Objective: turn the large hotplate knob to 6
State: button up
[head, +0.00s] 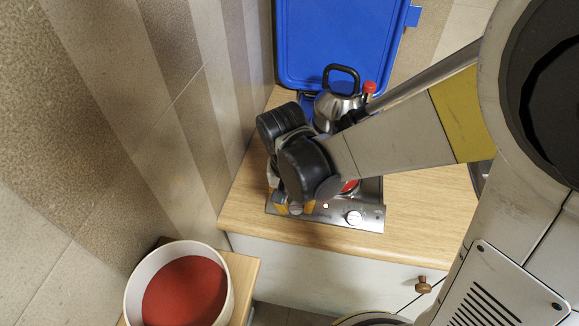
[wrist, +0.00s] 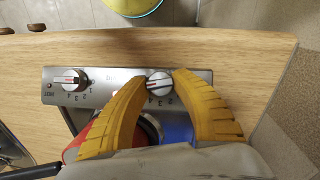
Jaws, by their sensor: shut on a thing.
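The steel hob panel (head: 330,214) lies at the front of the wooden counter. In the wrist view, my gripper (wrist: 161,76) has its two yellow fingers on either side of a round silver knob (wrist: 159,85), shut on it. The knob has a red mark and dark digits around it; I cannot tell its exact setting. A second, similar knob (wrist: 70,80) sits to the left on the same panel, free; it also shows in the head view (head: 354,217). Neither knob is visibly labelled large. In the head view, my gripper (head: 294,208) hides the held knob.
A steel kettle (head: 335,107) with a black handle stands at the back of the hob. A blue upright panel (head: 340,40) rises behind it. A white pot (head: 133,292) with red inside is at lower left. Bare counter (head: 425,205) lies right of the hob.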

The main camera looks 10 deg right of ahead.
aim_at(297, 206)
jog(key=shift+m+y, duration=0.6)
jog(key=shift+m, duration=0.6)
jog(key=o, duration=1.2)
notch_tip(297, 206, up, 12)
jog(key=shift+s+r, duration=0.1)
jog(key=shift+s, duration=0.05)
jog(key=shift+d, duration=0.1)
